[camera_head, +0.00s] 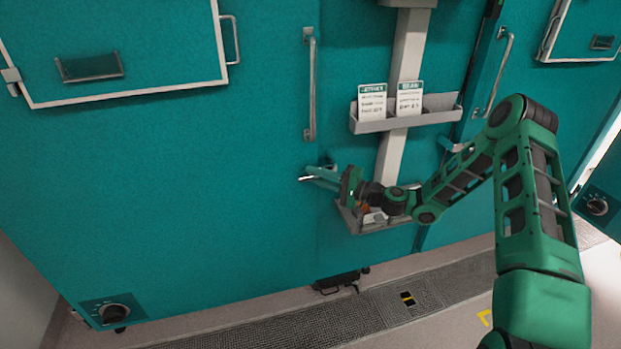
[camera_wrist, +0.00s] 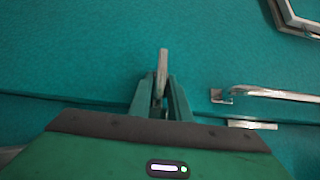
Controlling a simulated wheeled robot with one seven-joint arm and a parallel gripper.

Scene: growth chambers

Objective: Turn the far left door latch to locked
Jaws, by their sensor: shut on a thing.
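The far left door (camera_head: 190,180) is a large teal panel that looks shut against the panel beside it. Its latch is a small metal lever (camera_head: 306,178) near the door's right edge, below the vertical handle. In the wrist view the lever (camera_wrist: 162,65) sticks out between my fingertips. My gripper (camera_head: 320,174) reaches the latch from the right, and in the wrist view its two fingers (camera_wrist: 160,100) are closed around the lever. The fingers hide the lever's base and pivot.
A vertical metal handle (camera_head: 311,90) is above the latch. A grey post (camera_head: 404,60) carries a card tray (camera_head: 405,121), with a lower tray (camera_head: 375,226) close under my wrist. Another door handle (camera_head: 498,75) is at right. A grated drain (camera_head: 330,326) runs along the floor.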

